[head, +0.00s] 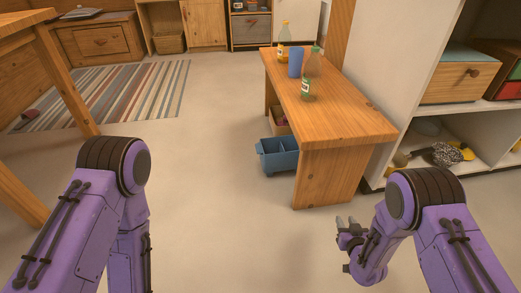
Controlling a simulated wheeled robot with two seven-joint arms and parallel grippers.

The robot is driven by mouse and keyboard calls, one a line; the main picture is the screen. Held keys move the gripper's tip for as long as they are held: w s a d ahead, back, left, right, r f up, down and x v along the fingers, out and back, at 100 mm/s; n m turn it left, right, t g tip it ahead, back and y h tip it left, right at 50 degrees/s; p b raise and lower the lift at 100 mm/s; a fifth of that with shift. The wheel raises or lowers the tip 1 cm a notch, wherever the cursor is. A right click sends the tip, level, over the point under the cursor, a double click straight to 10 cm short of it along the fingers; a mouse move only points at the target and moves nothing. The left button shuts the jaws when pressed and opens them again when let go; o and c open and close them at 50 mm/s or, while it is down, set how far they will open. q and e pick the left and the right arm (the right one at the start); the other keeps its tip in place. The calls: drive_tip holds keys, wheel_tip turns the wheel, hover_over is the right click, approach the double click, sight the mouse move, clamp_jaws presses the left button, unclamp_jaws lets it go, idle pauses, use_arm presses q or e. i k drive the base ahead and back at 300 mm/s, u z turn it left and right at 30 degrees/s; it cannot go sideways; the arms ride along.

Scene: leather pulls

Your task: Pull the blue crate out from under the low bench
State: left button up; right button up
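The blue crate (278,155) stands on the floor under the low wooden bench (330,115). Its left end sticks out past the bench's left side, and its right part is hidden behind the bench's near end panel. My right gripper (345,222) is in front of the bench's near end, to the right of and nearer than the crate, and touches nothing that I can see. Its two fingers look apart with nothing between them. My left arm (110,210) is at the lower left, and its gripper is not visible.
Bottles (311,80) and a blue cup (295,62) stand on the bench. White shelving (400,75) is close on the right. A wooden table leg (65,85) is at left. The middle floor is clear.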

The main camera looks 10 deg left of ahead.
sight(278, 154)
drive_tip(key=u, duration=1.1)
drive_tip(key=i, duration=4.05)
drive_tip(key=z, duration=3.7)
